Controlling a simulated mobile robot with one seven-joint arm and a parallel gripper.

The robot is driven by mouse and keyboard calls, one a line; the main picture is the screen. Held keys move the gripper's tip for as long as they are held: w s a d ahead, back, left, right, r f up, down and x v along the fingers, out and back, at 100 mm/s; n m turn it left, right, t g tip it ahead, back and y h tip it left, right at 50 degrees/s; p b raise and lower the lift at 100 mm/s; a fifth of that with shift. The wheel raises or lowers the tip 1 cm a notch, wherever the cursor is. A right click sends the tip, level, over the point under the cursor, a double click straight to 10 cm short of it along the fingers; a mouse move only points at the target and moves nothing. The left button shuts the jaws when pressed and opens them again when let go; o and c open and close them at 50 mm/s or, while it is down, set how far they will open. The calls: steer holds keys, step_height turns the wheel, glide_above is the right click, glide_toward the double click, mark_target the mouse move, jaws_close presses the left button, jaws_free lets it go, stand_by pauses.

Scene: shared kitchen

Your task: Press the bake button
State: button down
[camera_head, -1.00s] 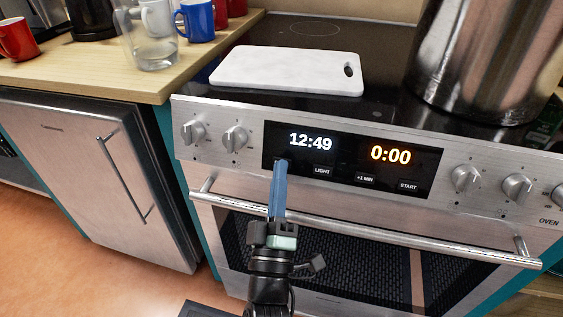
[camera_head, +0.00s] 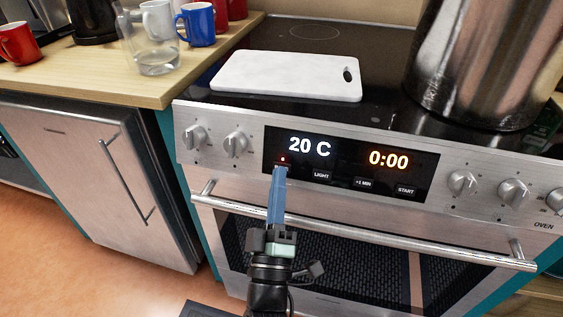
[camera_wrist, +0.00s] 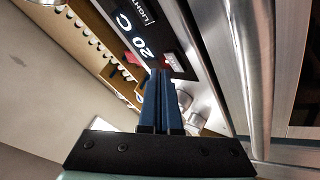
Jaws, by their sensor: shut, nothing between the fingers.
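The oven's control panel (camera_head: 345,165) is a black strip on the steel front. It shows "20 C" in white on the left and "0:00" in orange on the right. A small red light is lit below the "20 C", above the leftmost button (camera_head: 283,166); that button's label is mostly hidden by my fingers. The lit red spot also shows in the wrist view (camera_wrist: 168,60). My gripper (camera_head: 279,172) is shut and empty, its blue fingertips at the leftmost button; I cannot tell whether they touch it. In the wrist view the closed fingers (camera_wrist: 158,75) reach the panel.
LIGHT (camera_head: 321,175), +1 MIN and START buttons lie to the right. Knobs (camera_head: 236,144) flank the panel, and the oven handle (camera_head: 370,236) runs below it. A white cutting board (camera_head: 285,76) and a large steel pot (camera_head: 480,65) sit on the stovetop.

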steer(key=s+a+r+p, duration=0.1)
steer(key=s+r+p, duration=0.1)
steer(key=s+p, duration=0.3)
steer(key=shift+s+a, duration=0.25)
steer(key=shift+s, duration=0.05)
steer(key=shift+f, duration=0.1)
stand_by(0.5)
